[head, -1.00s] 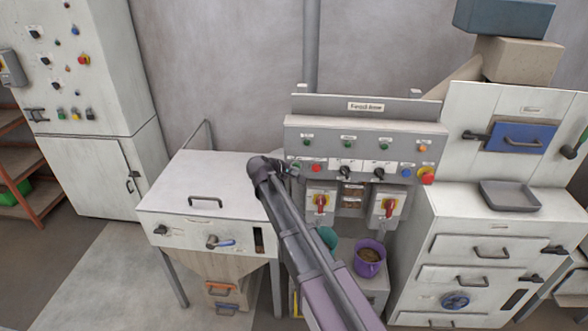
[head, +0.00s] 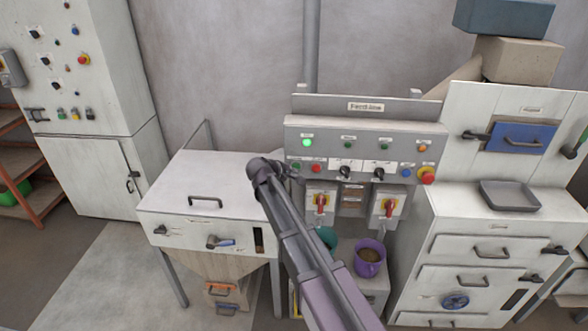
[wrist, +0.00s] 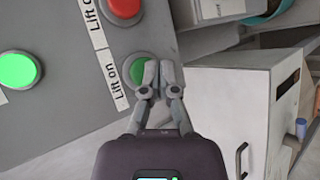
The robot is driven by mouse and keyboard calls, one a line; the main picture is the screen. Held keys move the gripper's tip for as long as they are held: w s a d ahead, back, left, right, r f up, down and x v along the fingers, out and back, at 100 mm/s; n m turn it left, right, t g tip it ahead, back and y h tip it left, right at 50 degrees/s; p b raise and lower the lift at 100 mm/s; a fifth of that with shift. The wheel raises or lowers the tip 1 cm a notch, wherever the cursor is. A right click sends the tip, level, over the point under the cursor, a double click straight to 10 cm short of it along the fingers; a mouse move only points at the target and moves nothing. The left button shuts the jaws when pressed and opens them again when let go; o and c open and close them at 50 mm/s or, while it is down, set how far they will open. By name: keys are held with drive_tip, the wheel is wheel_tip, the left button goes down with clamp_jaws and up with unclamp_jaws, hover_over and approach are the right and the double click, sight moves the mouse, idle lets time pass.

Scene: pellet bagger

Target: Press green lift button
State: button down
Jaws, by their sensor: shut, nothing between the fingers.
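The green button (wrist: 134,70), labelled "Lift on", is on the grey control panel (wrist: 65,115) in the wrist view. It also shows at the left of the lower button row in the head view (head: 296,166). My gripper (wrist: 159,74) is shut and empty, with its fingertips covering the button's right side in the wrist view. I cannot tell whether they touch it. In the head view, my gripper (head: 294,176) is just below the button. A round green lamp (wrist: 18,70) glows brightly; it also shows at the panel's upper left (head: 307,142).
A red button (wrist: 123,8) is beside the green one. Rotary switches (head: 320,204) sit below. A white hopper cabinet (head: 205,180) stands left, and a purple bucket (head: 369,270) stands below.

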drive_tip(key=shift+s, duration=0.35)
drive_tip(key=s, duration=0.5)
drive_tip(key=shift+s+a, duration=0.1)
drive_tip(key=shift+s, duration=0.25)
idle(0.5)
drive_tip(key=s+d+f+m+g+y+b, duration=0.1)
drive_tip(key=s+d+f+m+g, duration=0.3)
drive_tip(key=d, duration=0.4)
drive_tip(key=s+d+f+m+g+y+b, duration=0.1)
drive_tip(key=s+d+f+m, duration=0.1)
drive_tip(key=s+d+f, duration=0.35)
drive_tip(key=s+d+f+m+g+y+b, duration=0.1)
drive_tip(key=s+d+m+g+y, duration=0.1)
drive_tip(key=s, duration=0.4)
drive_tip(key=s+d+f+m+g+y+b, duration=0.1)
drive_tip(key=s+d+f+m+g+y, duration=0.1)
drive_tip(key=s+d+m, duration=0.2)
drive_tip(key=s+d, duration=0.3)
drive_tip(key=shift+s+d+f+y, duration=0.15)
drive_tip(key=shift+d+y, duration=0.1)
drive_tip(key=shift+y, duration=0.15)
